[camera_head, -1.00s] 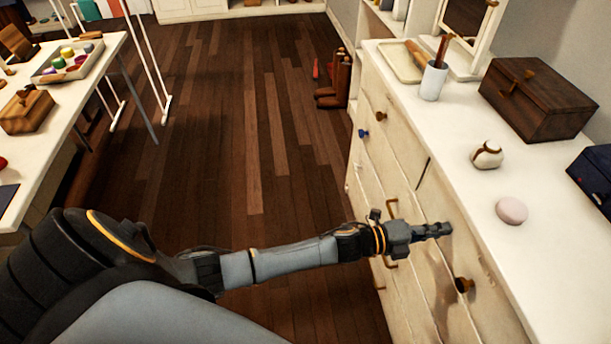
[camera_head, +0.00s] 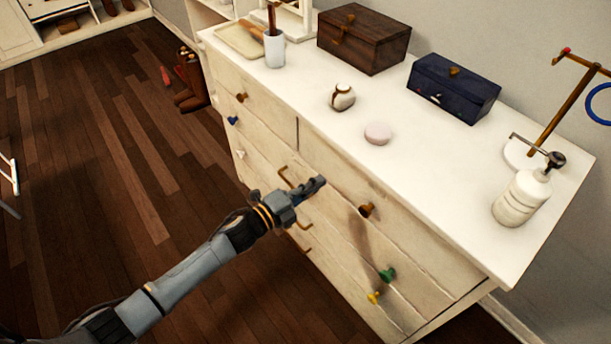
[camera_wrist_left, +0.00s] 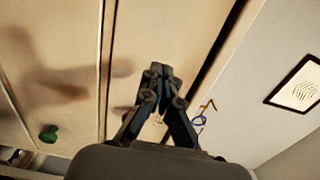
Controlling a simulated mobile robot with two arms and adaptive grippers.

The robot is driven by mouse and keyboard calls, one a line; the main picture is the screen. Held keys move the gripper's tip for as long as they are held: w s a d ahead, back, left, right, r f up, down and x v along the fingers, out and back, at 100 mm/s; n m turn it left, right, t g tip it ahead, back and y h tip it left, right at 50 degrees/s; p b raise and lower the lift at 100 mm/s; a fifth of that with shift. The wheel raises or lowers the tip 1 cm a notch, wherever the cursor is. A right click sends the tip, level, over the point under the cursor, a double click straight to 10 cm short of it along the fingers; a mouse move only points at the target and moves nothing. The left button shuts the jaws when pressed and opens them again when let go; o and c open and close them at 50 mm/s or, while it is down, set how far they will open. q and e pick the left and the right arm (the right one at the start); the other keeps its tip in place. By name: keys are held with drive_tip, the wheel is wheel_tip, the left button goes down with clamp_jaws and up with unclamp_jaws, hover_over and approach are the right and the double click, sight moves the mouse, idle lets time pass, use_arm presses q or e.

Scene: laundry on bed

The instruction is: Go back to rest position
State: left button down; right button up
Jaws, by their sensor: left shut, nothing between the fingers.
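My left arm comes in from the lower left in the head view. Its gripper (camera_head: 316,184) is in front of the white dresser (camera_head: 440,225), near the upper drawer fronts. In the left wrist view the fingers of this gripper (camera_wrist_left: 157,72) meet at their tips, with nothing between them. Drawer fronts fill much of that view, with a green knob (camera_wrist_left: 48,133) at the left. Whether the gripper touches the dresser I cannot tell. My right gripper is in neither view.
On the dresser top are a wooden box (camera_head: 363,40), a dark blue box (camera_head: 453,88), a pink round item (camera_head: 378,134), a small jar (camera_head: 342,97), a pump bottle (camera_head: 521,198) and a stand (camera_head: 560,105). Brown boots (camera_head: 190,85) stand on the floor. The wooden floor (camera_head: 110,150) at left is mostly clear.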

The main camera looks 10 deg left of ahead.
use_arm(q)
drive_tip(key=p+v, duration=0.2)
drive_tip(key=v, duration=0.7)
drive_tip(key=s+a+f+n+g+y, duration=0.1)
drive_tip(key=s+a+f+n+y, duration=0.3)
drive_tip(key=f, duration=0.5)
drive_tip(key=s+a+f+n+g+y+p, duration=0.1)
drive_tip(key=s+a+f+n+y, duration=0.2)
drive_tip(key=a+f+n, duration=0.45)
drive_tip(key=s+a+f+n+g+y, duration=0.1)
drive_tip(key=s+a+f+n+y, duration=0.2)
drive_tip(key=f, duration=0.8)
drive_tip(key=s+f+n+g+y, duration=0.1)
drive_tip(key=s+f+n+g, duration=0.2)
drive_tip(key=s, duration=0.7)
drive_tip(key=s+f+n+g+y, duration=0.1)
drive_tip(key=s+f+n+g, duration=0.2)
drive_tip(key=s+f, duration=0.3)
drive_tip(key=s+f+n+g+p, duration=0.1)
drive_tip(key=s+f+n, duration=0.3)
drive_tip(key=s, duration=1.2)
drive_tip(key=shift+d+f+g+y, duration=0.35)
drive_tip(key=shift+f+g, duration=0.25)
drive_tip(key=shift+g, duration=0.3)
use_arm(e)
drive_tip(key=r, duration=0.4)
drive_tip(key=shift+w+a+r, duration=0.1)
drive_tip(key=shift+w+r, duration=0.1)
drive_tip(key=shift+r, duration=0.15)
